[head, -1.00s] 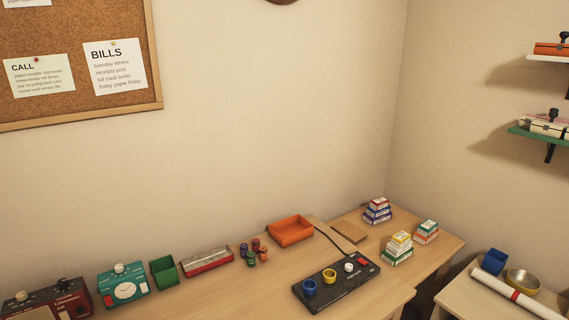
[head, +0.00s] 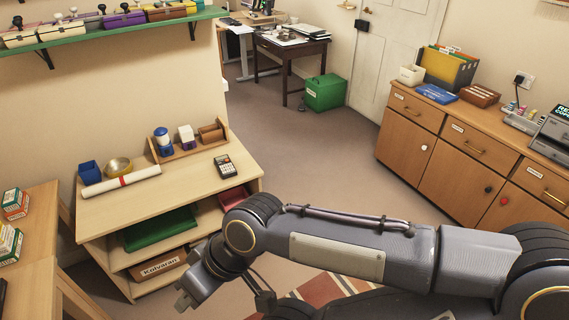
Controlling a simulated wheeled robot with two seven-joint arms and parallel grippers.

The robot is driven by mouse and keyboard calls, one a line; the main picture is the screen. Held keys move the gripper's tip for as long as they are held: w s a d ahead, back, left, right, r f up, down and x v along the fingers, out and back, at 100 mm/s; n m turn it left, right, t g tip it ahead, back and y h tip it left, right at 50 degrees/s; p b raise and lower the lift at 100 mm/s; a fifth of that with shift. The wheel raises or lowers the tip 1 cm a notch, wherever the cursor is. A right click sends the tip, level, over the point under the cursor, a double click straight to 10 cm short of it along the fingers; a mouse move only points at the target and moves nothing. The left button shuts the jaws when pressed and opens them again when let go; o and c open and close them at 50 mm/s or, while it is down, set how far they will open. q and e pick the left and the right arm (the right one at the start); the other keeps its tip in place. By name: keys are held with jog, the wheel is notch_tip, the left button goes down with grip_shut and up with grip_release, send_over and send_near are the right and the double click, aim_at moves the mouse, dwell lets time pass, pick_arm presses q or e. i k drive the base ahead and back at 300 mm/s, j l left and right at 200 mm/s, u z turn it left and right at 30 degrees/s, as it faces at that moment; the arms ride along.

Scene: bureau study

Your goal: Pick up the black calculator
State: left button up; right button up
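The black calculator (head: 225,166) lies flat near the right front part of the light wooden shelf unit's top (head: 190,191). Its keys and display face up, and nothing covers it. My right gripper (head: 184,302) is at the lower middle left, below and in front of the shelf unit, well apart from the calculator. Its fingers are small and seen from the side, so their opening is unclear. My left gripper is out of view.
A green shelf (head: 120,25) hangs above. Wooden cabinets (head: 455,150) stand right; open floor lies between.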

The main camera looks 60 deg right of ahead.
aim_at(226, 170)
jog(key=z, duration=1.7)
jog(key=i+j+u, duration=0.15)
jog(key=i, duration=1)
jog(key=i+j+u, duration=0.15)
jog(key=i, duration=1)
